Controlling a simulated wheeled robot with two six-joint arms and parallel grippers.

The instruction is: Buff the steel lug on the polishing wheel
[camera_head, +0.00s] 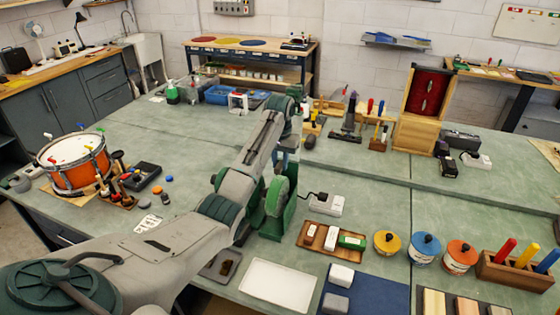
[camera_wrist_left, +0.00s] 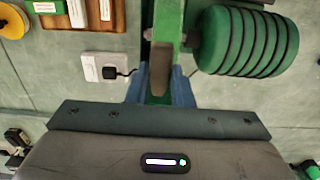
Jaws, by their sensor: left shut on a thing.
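The polishing wheel (camera_head: 277,196) is a green wheel on a green housing at the bench middle, partly hidden by my left arm. In the left wrist view the wheel (camera_wrist_left: 245,40) shows as a stack of green discs at the upper right. My left gripper (camera_head: 281,163) points down just behind the wheel. Its blue fingers (camera_wrist_left: 160,92) are shut on a grey-brown elongated piece, apparently the steel lug (camera_wrist_left: 160,68). The lug lies over the green housing in that view, left of the discs. I cannot tell whether it touches the wheel. My right gripper is not in view.
A white switch box (camera_head: 324,205) with a black plug stands right of the wheel. A wooden tray (camera_head: 318,247) of blocks, an empty white tray (camera_head: 278,285) and a dark tray (camera_head: 208,271) lie in front. An orange drum (camera_head: 75,163) stands left. Bench behind the arm is partly clear.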

